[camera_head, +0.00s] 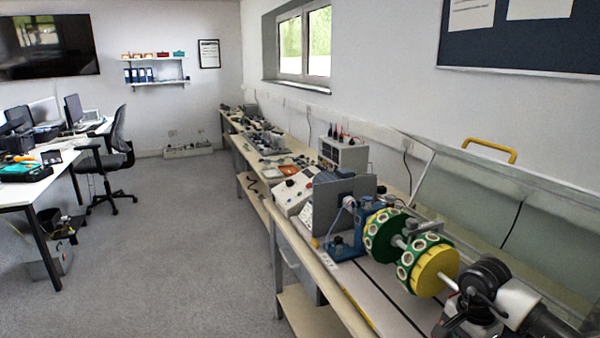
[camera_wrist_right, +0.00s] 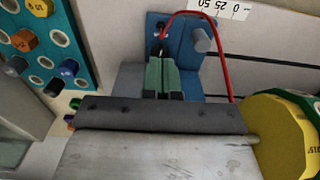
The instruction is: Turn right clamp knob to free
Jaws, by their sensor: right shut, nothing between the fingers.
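My right gripper (camera_wrist_right: 163,68) is in the right wrist view, its two fingers close together and empty. The fingertips reach over a blue pedestal (camera_wrist_right: 190,68). A grey cylindrical knob (camera_wrist_right: 202,40) stands on this pedestal to the right of the fingertips, apart from them. A dark post with a red cable is just beyond the fingertips, partly hidden; I cannot tell whether they touch it. In the head view my black and white right arm (camera_head: 490,275) is at the lower right, and the right clamp is not visible there. My left gripper is in neither view.
A rotor shaft carries green and yellow drums (camera_head: 435,268); a yellow drum (camera_wrist_right: 275,135) is close at the right in the wrist view. Another blue pedestal (camera_head: 345,230) stands left of the drums. A teal rack (camera_wrist_right: 38,45) holds several coloured pieces. A clear guard (camera_head: 470,190) stands behind.

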